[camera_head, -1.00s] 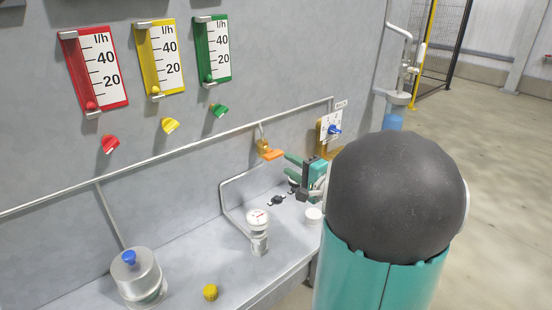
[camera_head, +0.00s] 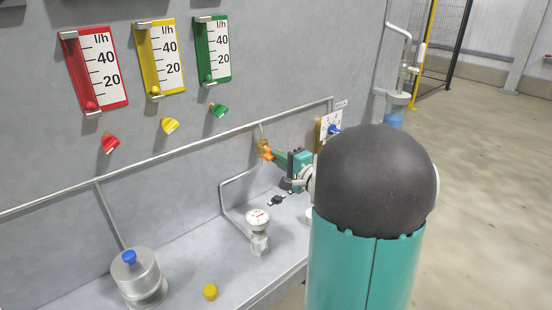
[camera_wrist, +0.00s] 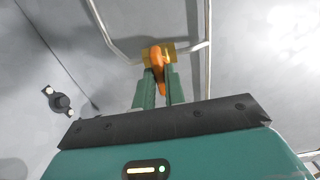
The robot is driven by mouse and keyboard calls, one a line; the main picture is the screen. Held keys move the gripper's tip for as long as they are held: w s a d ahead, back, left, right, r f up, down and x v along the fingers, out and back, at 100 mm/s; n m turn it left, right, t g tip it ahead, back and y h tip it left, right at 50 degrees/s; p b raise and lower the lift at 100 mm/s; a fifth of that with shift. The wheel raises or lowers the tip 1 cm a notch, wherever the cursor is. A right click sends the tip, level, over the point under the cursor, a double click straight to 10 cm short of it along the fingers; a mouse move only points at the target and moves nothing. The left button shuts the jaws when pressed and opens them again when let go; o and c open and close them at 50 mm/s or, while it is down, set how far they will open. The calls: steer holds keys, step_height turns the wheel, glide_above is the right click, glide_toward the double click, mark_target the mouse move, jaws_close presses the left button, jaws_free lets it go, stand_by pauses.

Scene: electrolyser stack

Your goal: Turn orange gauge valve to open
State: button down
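The orange gauge valve handle (camera_head: 270,155) sits on a brass valve body (camera_head: 263,146) on the thin pipe along the grey wall. In the wrist view the orange handle (camera_wrist: 158,70) points from the brass body (camera_wrist: 152,54) back towards my gripper. My gripper (camera_wrist: 159,88) has its two teal fingers close on either side of the handle, with no clear gap seen. In the head view my gripper (camera_head: 277,157) reaches the handle from the right; my own arm hides part of it.
A gauge plate with a blue knob (camera_head: 334,129) is right of the valve. Red, yellow and green flow meters (camera_head: 212,50) hang on the wall.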

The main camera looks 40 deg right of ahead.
steer(key=n, duration=0.4)
steer(key=shift+n, duration=0.3)
steer(key=n, duration=0.4)
steer(key=shift+n, duration=0.3)
steer(key=n, duration=0.4)
steer(key=shift+n, duration=0.3)
